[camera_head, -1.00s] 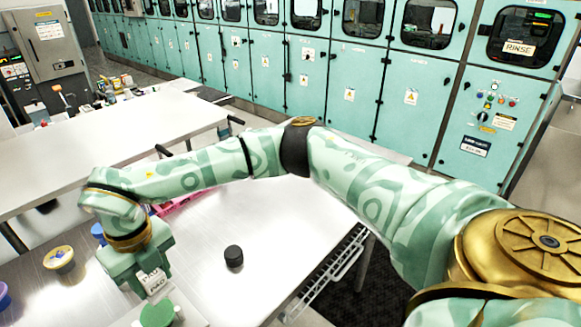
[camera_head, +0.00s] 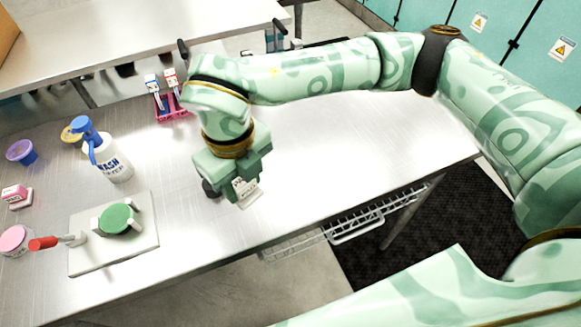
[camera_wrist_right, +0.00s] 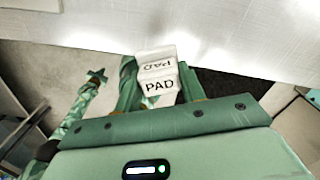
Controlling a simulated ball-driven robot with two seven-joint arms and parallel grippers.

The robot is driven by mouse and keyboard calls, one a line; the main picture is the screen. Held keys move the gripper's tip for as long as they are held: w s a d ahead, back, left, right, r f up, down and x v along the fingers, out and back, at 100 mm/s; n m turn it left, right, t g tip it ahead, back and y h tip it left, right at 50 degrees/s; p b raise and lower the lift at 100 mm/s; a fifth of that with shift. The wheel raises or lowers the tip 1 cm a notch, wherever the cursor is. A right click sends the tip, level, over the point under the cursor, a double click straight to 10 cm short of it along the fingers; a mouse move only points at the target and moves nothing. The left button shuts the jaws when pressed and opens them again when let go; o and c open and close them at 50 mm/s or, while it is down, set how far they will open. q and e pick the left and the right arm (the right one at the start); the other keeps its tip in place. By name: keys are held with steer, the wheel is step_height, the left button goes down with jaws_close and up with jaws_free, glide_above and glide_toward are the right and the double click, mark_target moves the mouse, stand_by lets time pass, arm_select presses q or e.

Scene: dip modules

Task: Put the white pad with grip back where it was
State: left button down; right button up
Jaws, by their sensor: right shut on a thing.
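My right gripper (camera_head: 236,188) is shut on the white pad with grip (camera_head: 250,193), a small white block lettered PAD. The pad hangs low between the fingers over the front part of the metal table (camera_head: 320,165). I cannot tell whether it touches the table. In the right wrist view the pad (camera_wrist_right: 158,80) sits between the two green fingers of the right gripper (camera_wrist_right: 158,68), with lettering on two faces.
A pink rack (camera_head: 172,108), a wash bottle (camera_head: 112,163) and a white plate (camera_head: 85,257) with a green disc (camera_head: 117,217) stand left. A red-handled clamp (camera_head: 45,243) lies by the plate. The table's right part is clear.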

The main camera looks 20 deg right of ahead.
steer(key=w+d+f, duration=0.8)
steer(key=shift+f+b, duration=0.15)
steer(key=shift+b, duration=0.25)
steer(key=shift+w+d+f, duration=0.1)
steer(key=shift+d+f, duration=0.05)
steer(key=shift+f, duration=0.05)
steer(key=shift+w+d+f+b, duration=0.1)
steer(key=shift+f+b, duration=0.05)
steer(key=shift+f, duration=0.75)
steer(key=shift+w+d+f+b, duration=0.1)
steer(key=shift+f+b, duration=0.05)
steer(key=shift+f, duration=0.75)
steer(key=shift+f, duration=0.15)
steer(key=o, duration=0.9)
